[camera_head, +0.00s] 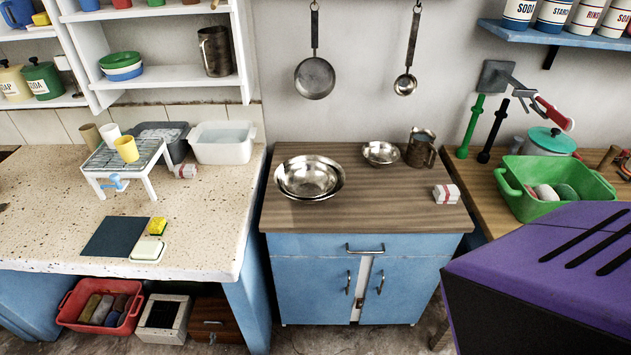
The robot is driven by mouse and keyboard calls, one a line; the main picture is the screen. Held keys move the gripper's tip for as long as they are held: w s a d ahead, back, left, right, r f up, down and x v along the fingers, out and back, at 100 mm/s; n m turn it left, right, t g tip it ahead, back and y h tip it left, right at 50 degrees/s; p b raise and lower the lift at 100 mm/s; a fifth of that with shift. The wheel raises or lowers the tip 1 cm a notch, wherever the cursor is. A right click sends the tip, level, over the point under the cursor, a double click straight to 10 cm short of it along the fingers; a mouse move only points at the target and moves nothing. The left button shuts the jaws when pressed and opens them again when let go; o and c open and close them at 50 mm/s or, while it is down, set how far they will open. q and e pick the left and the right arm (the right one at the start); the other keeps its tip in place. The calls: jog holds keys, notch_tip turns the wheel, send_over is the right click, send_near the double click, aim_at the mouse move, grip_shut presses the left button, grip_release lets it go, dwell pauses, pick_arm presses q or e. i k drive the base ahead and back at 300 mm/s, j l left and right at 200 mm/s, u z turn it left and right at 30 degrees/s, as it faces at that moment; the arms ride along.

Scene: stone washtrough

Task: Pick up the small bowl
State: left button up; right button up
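A small metal bowl (380,153) stands upright toward the back of the wooden cabinet top (390,205). A larger metal bowl (310,177) stands to its left and nearer the front, apart from it, and seems to have another bowl nested in it. A metal mug (420,149) stands close to the right of the small bowl. Neither of my grippers is in view.
A small white box with red bands (446,194) lies at the top's right edge. A pan (315,78) and a ladle (405,84) hang on the wall above. A purple block-like shape (550,270) fills the lower right. The top's front middle is clear.

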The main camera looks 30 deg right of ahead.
aim_at(380, 155)
jog(key=z, duration=1.5)
jog(key=l, duration=0.15)
jog(key=z, duration=0.05)
